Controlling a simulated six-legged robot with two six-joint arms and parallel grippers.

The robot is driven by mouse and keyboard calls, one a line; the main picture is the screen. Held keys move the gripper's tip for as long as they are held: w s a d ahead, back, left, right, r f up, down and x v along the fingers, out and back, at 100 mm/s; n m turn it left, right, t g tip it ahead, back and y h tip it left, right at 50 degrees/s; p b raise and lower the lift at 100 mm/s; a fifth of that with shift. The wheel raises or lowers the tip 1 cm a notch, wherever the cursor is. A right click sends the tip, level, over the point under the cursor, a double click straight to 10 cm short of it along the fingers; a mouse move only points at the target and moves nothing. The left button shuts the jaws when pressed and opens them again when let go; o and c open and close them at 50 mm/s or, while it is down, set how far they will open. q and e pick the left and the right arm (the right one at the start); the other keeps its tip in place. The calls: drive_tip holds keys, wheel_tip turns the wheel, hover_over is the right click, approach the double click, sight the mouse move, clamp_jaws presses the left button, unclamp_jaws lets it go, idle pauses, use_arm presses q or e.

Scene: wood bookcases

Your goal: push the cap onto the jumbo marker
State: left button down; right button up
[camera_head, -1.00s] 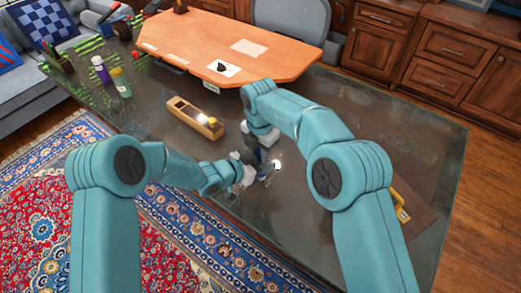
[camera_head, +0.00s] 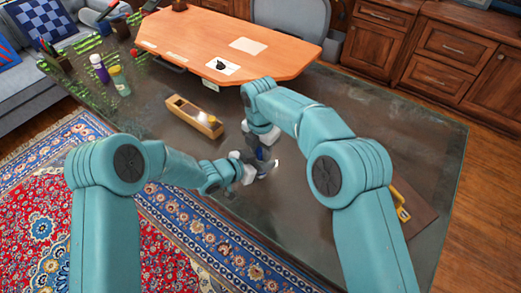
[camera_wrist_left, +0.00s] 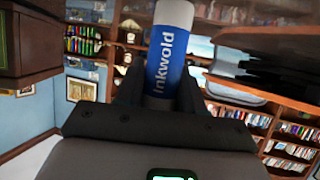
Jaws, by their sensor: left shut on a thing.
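The jumbo marker (camera_wrist_left: 169,62) has a blue barrel lettered "Inkwold" and a pale band at its upper end in the left wrist view. My left gripper (camera_wrist_left: 160,92) is shut on its lower part. In the head view the marker (camera_head: 264,168) is a small blue piece between my two grippers. My left gripper (camera_head: 256,170) comes in from the left, and my right gripper (camera_head: 263,150) is close above it, pointing down. The right gripper's fingers are too small and dark to tell open or shut. I cannot make out the cap for certain.
A dark desk top (camera_head: 330,115) lies below my grippers. A wooden hand plane (camera_head: 194,117) stands behind them. A purple bottle (camera_head: 99,68) and a green bottle (camera_head: 120,80) stand at the back left. A brown board (camera_head: 412,210) with a yellow item lies right. The desk's right side is mostly clear.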

use_arm(q)
drive_tip(key=shift+w+d+r, duration=0.15)
drive_tip(key=shift+w+r, duration=0.05)
drive_tip(key=shift+r, duration=0.25)
drive_tip(key=shift+w+d+r, duration=0.15)
drive_tip(key=shift+r, duration=0.3)
use_arm(e)
drive_tip(key=r, duration=0.7)
drive_tip(key=shift+s+a+r, duration=0.15)
drive_tip(key=shift+a, duration=0.05)
use_arm(q)
drive_tip(key=shift+s, duration=0.1)
use_arm(e)
drive_tip(key=shift+r, duration=0.25)
use_arm(q)
drive_tip(key=c, duration=0.6)
unclamp_jaws()
drive_tip(key=shift+a, duration=0.1)
drive_tip(key=shift+a+r, duration=0.1)
drive_tip(key=shift+a, duration=0.1)
use_arm(e)
drive_tip(key=shift+f, duration=0.1)
use_arm(q)
drive_tip(key=v, duration=1)
drive_tip(key=b+v, duration=0.1)
drive_tip(key=v, duration=0.4)
drive_tip(key=shift+s+a, duration=0.3)
drive_tip(key=shift+s, duration=0.15)
use_arm(e)
drive_tip(key=shift+f, duration=0.45)
